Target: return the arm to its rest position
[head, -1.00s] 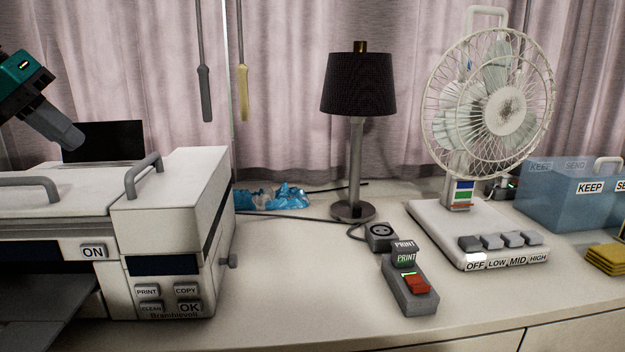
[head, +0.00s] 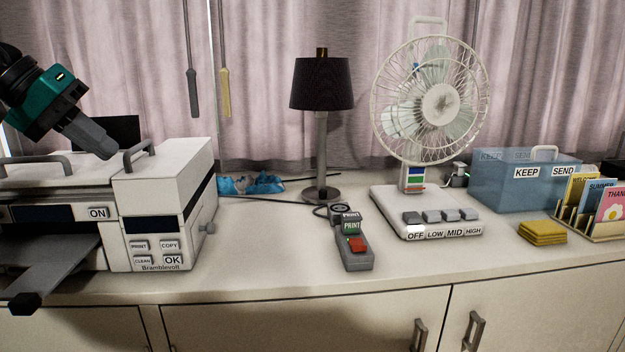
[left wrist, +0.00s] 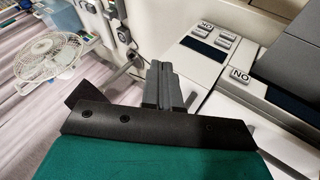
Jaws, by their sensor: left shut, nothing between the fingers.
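My left gripper (head: 108,150) is at the left of the head view, on its teal and black wrist. It hangs above the white printer (head: 168,160), pointing down and right near the printer's top handle. Its grey fingers are closed together with nothing between them. In the left wrist view the closed fingers (left wrist: 165,86) point toward the printer, whose labelled buttons show upside down. I cannot tell whether the fingers touch the printer. My right gripper is not in view.
A black lamp (head: 321,84), a red-switched PRINT box (head: 354,250) and a white fan (head: 428,212) stand on the counter (head: 270,270). A blue bin (head: 515,192), yellow stack (head: 542,233) and card rack (head: 597,238) are at right. The counter front between printer and switch box is clear.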

